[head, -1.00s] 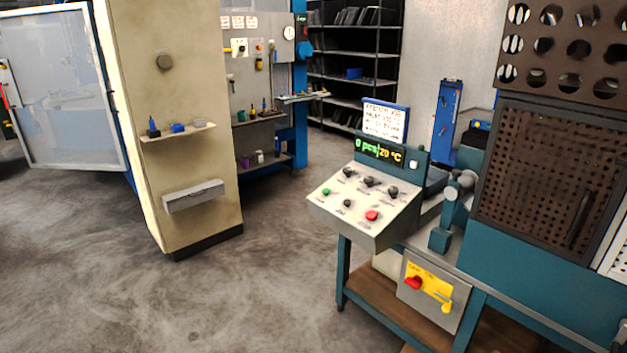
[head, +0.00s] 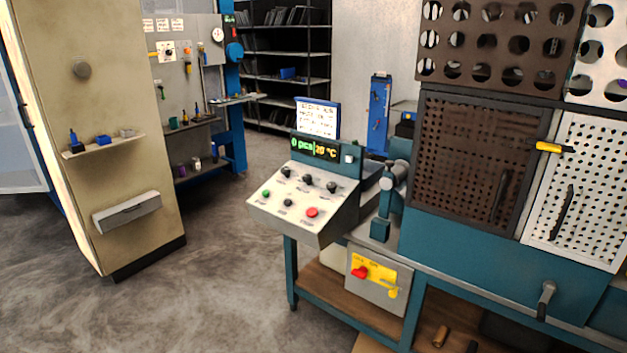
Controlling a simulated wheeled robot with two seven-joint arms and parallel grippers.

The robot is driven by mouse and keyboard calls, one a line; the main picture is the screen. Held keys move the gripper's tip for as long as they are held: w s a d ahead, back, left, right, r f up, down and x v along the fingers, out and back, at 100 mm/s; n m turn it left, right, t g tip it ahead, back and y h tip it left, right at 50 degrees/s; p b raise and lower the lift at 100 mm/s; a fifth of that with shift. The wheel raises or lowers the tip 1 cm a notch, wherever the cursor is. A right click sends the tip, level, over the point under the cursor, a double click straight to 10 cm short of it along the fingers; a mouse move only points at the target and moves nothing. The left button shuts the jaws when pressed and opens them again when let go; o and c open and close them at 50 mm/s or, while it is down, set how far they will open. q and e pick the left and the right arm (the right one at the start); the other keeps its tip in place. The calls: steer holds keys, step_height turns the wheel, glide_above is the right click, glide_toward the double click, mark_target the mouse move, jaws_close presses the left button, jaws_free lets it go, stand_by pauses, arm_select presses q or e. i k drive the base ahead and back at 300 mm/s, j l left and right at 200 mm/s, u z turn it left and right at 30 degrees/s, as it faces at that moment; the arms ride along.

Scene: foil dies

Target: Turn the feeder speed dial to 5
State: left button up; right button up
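Below are a green button (head: 266,194), a small black knob (head: 288,203) and a red button (head: 312,212). The display (head: 315,148) above reads "0 pcs" and "20 °C". Neither of my grippers is in view.
A beige cabinet (head: 110,190) with a small shelf stands at left. Open grey floor (head: 220,290) lies before the panel. The bench carries a yellow switch plate with a red knob (head: 360,272). Perforated guard doors (head: 470,160) and a lever handle (head: 545,300) are at right.

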mark_target(285, 170)
steer(key=i+j+u, duration=0.1)
steer(key=i+j, duration=0.15)
steer(key=i, duration=0.25)
steer(key=i+j, duration=0.25)
steer(key=i, duration=0.3)
steer(key=i+j+u, duration=0.15)
steer(key=i, duration=0.35)
steer(key=i+j+u, duration=0.1)
steer(key=i+j, duration=0.15)
steer(key=i, duration=0.3)
steer(key=i+j, duration=0.1)
steer(key=i, duration=0.45)
steer(key=u, duration=0.05)
